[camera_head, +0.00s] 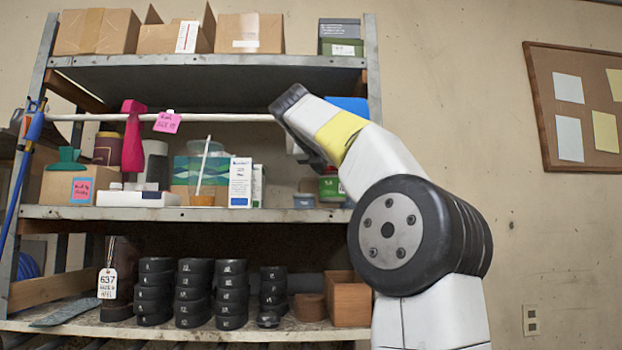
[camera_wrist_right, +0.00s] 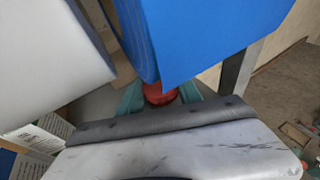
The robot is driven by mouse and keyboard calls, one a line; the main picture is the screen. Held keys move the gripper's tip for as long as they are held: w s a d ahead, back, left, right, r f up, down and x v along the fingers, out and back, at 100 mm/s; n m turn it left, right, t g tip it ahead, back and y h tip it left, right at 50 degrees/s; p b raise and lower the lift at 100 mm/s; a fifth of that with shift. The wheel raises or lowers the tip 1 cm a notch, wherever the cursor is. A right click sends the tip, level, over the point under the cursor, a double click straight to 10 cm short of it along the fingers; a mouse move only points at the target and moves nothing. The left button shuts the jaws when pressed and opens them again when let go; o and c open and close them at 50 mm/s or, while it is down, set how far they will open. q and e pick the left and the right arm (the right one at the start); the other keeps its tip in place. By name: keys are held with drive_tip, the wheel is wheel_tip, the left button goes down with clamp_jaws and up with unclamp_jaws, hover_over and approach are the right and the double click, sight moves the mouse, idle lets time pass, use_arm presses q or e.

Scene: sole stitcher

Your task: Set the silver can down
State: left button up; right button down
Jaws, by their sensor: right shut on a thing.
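My right arm reaches up from the lower right and bends over toward the shelf. My right gripper (camera_head: 306,150) is mostly hidden behind its own forearm, in front of the middle shelf's right part. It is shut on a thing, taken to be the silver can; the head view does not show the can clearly. In the right wrist view, a pale grey, smudged surface with a dark edge fills the bottom; I cannot tell whether it is the can. My left gripper is in neither view.
The middle shelf (camera_head: 150,213) holds boxes, a pink spray bottle (camera_head: 133,135) and a green container (camera_head: 331,188) right of centre. Blue material (camera_wrist_right: 205,35) hangs close in the wrist view, beside a white shape (camera_wrist_right: 45,60).

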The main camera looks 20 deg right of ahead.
drive_tip(key=shift+w+d+f, duration=0.15)
drive_tip(key=shift+w+d, duration=0.1)
drive_tip(key=shift+w, duration=0.55)
drive_tip(key=shift+f, duration=0.6)
drive_tip(key=c, duration=0.8)
unclamp_jaws()
drive_tip(key=shift+f, duration=0.15)
drive_tip(key=shift+s+a+r, duration=0.2)
drive_tip(key=v, duration=1.1)
drive_tip(key=shift+s+a, duration=0.15)
drive_tip(key=shift+s, duration=0.05)
